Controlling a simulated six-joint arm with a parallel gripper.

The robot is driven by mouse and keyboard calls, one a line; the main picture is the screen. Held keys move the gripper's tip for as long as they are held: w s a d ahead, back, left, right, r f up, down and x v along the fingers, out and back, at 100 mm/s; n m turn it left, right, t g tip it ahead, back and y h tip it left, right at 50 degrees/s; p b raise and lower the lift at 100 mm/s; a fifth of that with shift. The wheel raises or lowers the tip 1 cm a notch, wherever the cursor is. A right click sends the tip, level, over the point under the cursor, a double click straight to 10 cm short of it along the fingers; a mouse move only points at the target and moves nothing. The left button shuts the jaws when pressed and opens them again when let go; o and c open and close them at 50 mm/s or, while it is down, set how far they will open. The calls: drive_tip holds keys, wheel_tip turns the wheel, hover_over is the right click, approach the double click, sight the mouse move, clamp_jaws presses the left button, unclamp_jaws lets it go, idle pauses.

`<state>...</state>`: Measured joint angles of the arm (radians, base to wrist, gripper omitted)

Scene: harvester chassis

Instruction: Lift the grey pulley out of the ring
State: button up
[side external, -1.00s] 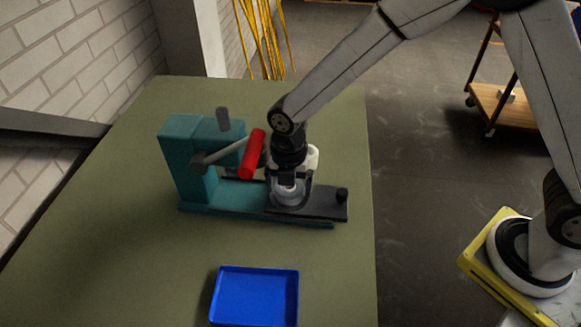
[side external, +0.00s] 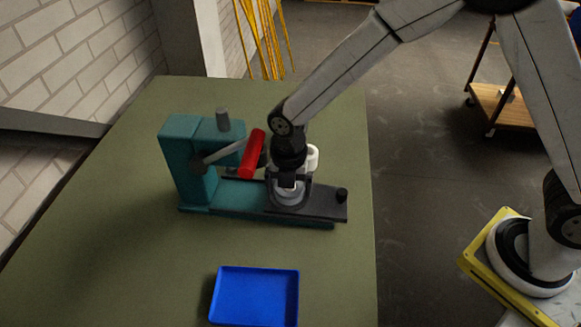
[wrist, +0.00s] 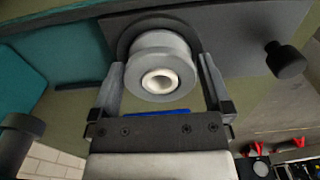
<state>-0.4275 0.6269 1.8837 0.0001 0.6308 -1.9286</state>
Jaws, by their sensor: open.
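The grey pulley (wrist: 146,43), with a pale hub and a dark centre hole, sits in the dark ring (wrist: 123,42) on the machine's dark plate. It also shows in the side external view (side external: 289,197), partly hidden by my gripper. My gripper (wrist: 160,62) is open, with one finger on each side of the pulley. Narrow gaps seem to show between fingers and pulley, so I see no clear grip. In the side external view my gripper (side external: 289,183) points down over the pulley.
The teal press (side external: 183,165) stands just left, its red handle (side external: 252,154) close beside my wrist. A black knob (side external: 341,195) rises at the plate's right end. An empty blue tray (side external: 254,297) lies on the green table (side external: 130,270) in front, with clear tabletop around it.

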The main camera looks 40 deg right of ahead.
drive_tip(key=c, duration=0.9)
drive_tip(key=shift+r, duration=0.15)
drive_tip(key=shift+r, duration=3.3)
